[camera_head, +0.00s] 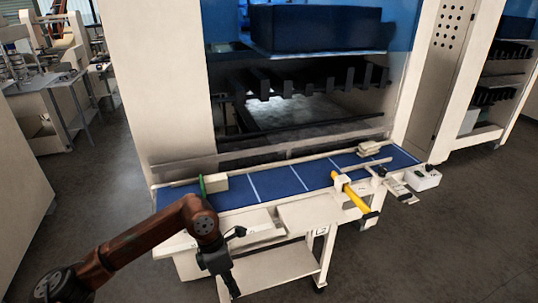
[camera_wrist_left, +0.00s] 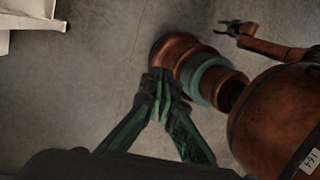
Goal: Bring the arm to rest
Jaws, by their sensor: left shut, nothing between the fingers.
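My left arm comes in from the lower left in the head view. My left gripper (camera_head: 229,284) hangs downward in front of the conveyor, left of the low cart shelf. It is shut and empty. In the left wrist view its dark green fingers (camera_wrist_left: 160,86) meet at their tips, with grey floor and part of my own brown body behind them. My right gripper (camera_wrist_left: 230,29) shows small at the upper right of the left wrist view, its fingers apart and nothing visible between them. It is not in the head view.
A blue conveyor (camera_head: 275,183) runs along the large cream machine (camera_head: 160,75). A white wheeled cart (camera_head: 270,272) stands below, close to my left gripper. The floor (camera_head: 95,200) at left is clear.

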